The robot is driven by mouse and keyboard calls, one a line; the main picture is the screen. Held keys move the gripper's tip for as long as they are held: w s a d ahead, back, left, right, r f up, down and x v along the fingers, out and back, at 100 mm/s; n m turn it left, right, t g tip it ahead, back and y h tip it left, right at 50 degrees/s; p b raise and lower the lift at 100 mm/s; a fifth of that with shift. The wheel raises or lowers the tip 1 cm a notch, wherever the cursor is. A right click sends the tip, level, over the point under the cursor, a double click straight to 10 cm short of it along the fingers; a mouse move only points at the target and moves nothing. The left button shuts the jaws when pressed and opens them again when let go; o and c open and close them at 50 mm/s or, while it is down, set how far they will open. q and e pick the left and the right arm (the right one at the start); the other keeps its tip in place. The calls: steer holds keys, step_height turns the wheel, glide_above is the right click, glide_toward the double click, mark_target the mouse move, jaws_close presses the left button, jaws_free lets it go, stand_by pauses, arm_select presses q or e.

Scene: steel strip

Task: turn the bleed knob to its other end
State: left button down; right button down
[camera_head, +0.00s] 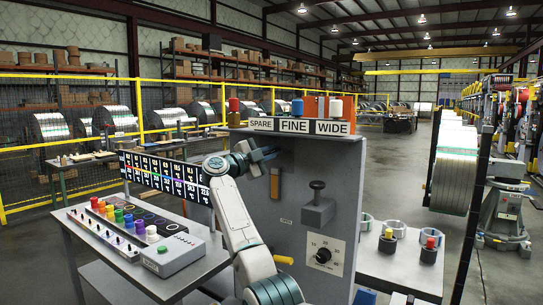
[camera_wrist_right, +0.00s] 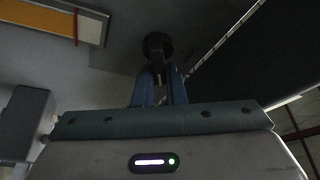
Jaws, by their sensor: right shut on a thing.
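My right gripper (camera_head: 266,155) reaches up to the front of the grey cabinet (camera_head: 345,165), high and to the left, below the SPARE label. In the right wrist view its blue fingers (camera_wrist_right: 159,88) are shut on the stem of a dark round knob (camera_wrist_right: 157,45) set on the grey face. In the head view the fingers and hand mostly hide this knob, and no marking of its turn shows. I cannot read a label naming it the bleed knob. My left gripper is not in view.
Below on the cabinet are an orange strip (camera_head: 275,184), a black-handled lever on a grey box (camera_head: 317,212) and a black dial (camera_head: 323,255). A button console (camera_head: 160,250) stands at left. Coloured caps and SPARE, FINE, WIDE labels (camera_head: 294,126) line the cabinet top.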

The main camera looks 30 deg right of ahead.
steer(key=m, duration=0.2)
steer(key=m+y, duration=0.1)
steer(key=m, duration=0.1)
steer(key=m+g+y+b, duration=0.1)
steer(key=shift+f+m, duration=0.4)
stand_by(0.4)
steer(key=c, duration=1.5)
jaws_free()
steer(key=a+b, duration=0.3)
steer(key=a, duration=0.7)
steer(key=shift+a+b, duration=0.4)
